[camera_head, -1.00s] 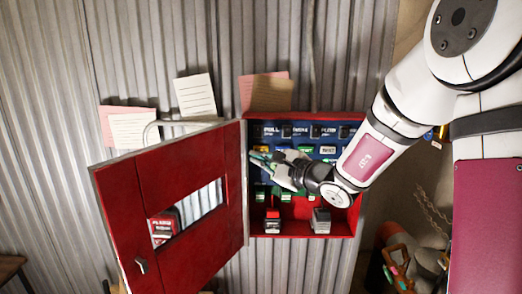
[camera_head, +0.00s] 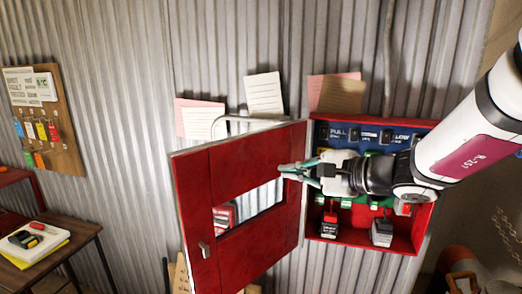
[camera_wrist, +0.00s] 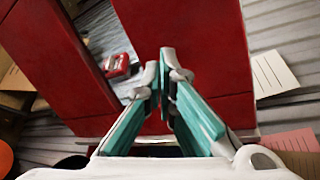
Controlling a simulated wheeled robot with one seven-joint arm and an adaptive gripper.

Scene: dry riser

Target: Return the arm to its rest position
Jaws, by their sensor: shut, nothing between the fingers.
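My gripper (camera_head: 284,171) is shut and empty, its teal and grey fingers pointing left in the head view. In the head view it overlaps the open red door (camera_head: 250,165) of the wall cabinet, near the hinge side. In the wrist view the gripper's fingertips (camera_wrist: 168,62) meet in front of the red door (camera_wrist: 225,50); whether they touch it I cannot tell. My arm comes in from the right and hides part of the cabinet's inside (camera_head: 321,238).
The cabinet holds a blue labelled panel (camera_head: 345,134), a red-topped item (camera_head: 330,225) and a grey item (camera_head: 382,232). Paper notes (camera_head: 263,93) stand above. A key board (camera_head: 45,118) hangs at left. A small table (camera_head: 82,240) stands at lower left.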

